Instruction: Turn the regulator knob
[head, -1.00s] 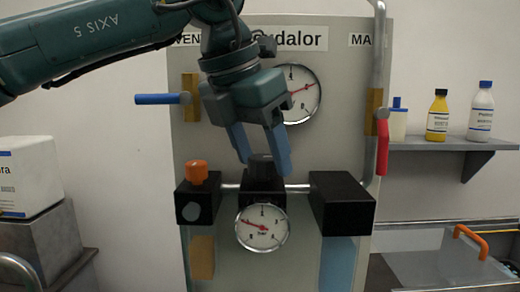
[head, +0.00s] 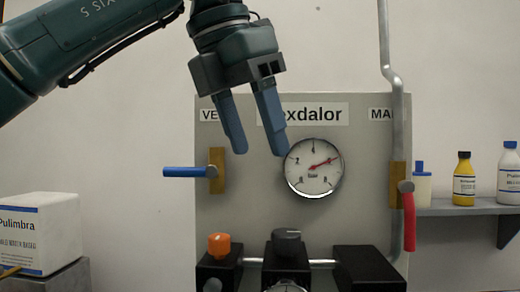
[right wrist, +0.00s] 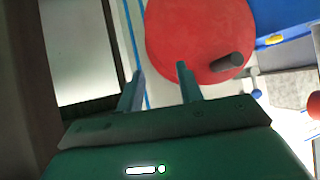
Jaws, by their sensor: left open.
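The regulator knob (head: 287,241) is dark grey and round, on top of the middle black block at the bottom of the head view. My left gripper (head: 259,153) is open and empty, fingers pointing down, in front of the panel and well above the knob. A round gauge (head: 314,168) with a red needle sits on the panel right of its fingers. A second gauge (head: 286,286) below the knob is mostly cut off. In the right wrist view my right gripper (right wrist: 160,72) has its fingers apart with nothing between them, near a large red round thing (right wrist: 200,38).
A blue lever (head: 185,172) sticks out left of the panel and a red lever (head: 409,220) hangs at its right. An orange knob (head: 219,245) stands left of the regulator knob. A white box (head: 38,233) is at the left; bottles (head: 464,178) stand on a shelf at the right.

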